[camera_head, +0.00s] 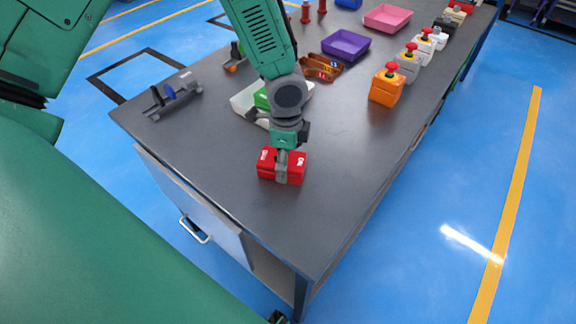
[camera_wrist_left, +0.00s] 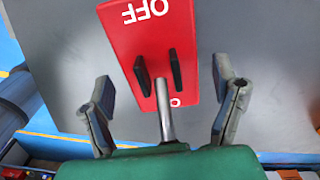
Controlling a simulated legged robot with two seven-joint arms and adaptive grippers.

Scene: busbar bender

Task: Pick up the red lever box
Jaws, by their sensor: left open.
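The red lever box (camera_head: 267,164) sits on the near part of the dark grey table (camera_head: 330,215), with white ON and OFF lettering. In the left wrist view the box (camera_wrist_left: 150,40) fills the upper middle. A grey metal lever (camera_wrist_left: 164,110) extends from between two black tabs on its face. My left gripper (camera_head: 284,160) is directly over the box in the head view and partly hides its middle. In the wrist view its two fingers (camera_wrist_left: 163,85) are spread wide, one on each side of the box, with gaps showing. My right gripper is not in view.
A white tray with a green item (camera_head: 243,102) stands just behind my left gripper. An orange box with a red button (camera_head: 386,88) is to the right, with several similar boxes beyond. A purple tray (camera_head: 346,45) lies farther back. The near table corner is clear.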

